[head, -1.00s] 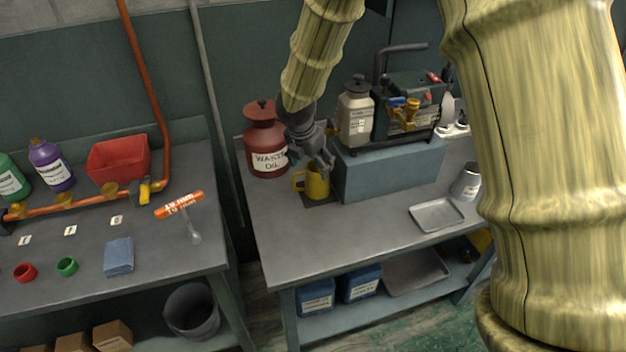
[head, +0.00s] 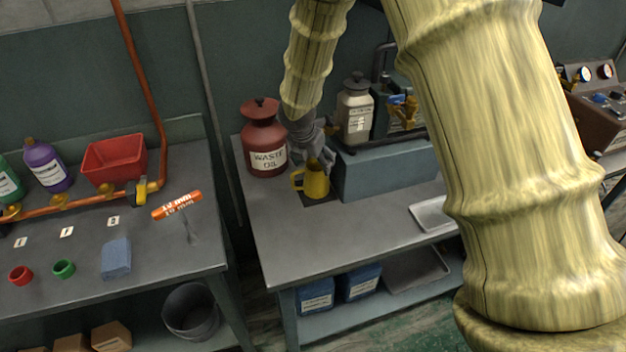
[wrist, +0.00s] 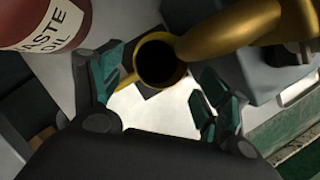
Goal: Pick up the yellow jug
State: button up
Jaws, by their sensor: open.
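The yellow jug (head: 316,184) stands upright on a dark square mat (head: 312,201) on the grey workbench, its handle toward the left in the head view. My gripper (head: 318,160) is just above and behind it. In the wrist view the jug (wrist: 160,62) is seen from above, with its dark opening showing. My gripper (wrist: 158,95) is open there, its green-padded fingers spread with the jug beyond and between them. I cannot tell whether a finger touches the jug.
A red waste oil can (head: 265,140) stands close left of the jug. The bench front (head: 330,238) is clear; a metal tray (head: 430,214) lies to the right.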

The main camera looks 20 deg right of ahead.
aim_at(315, 167)
jog(key=shift+p+x, duration=0.35)
jog(key=shift+x, duration=1.6)
jog(key=shift+a, duration=0.1)
jog(key=c, duration=1.3)
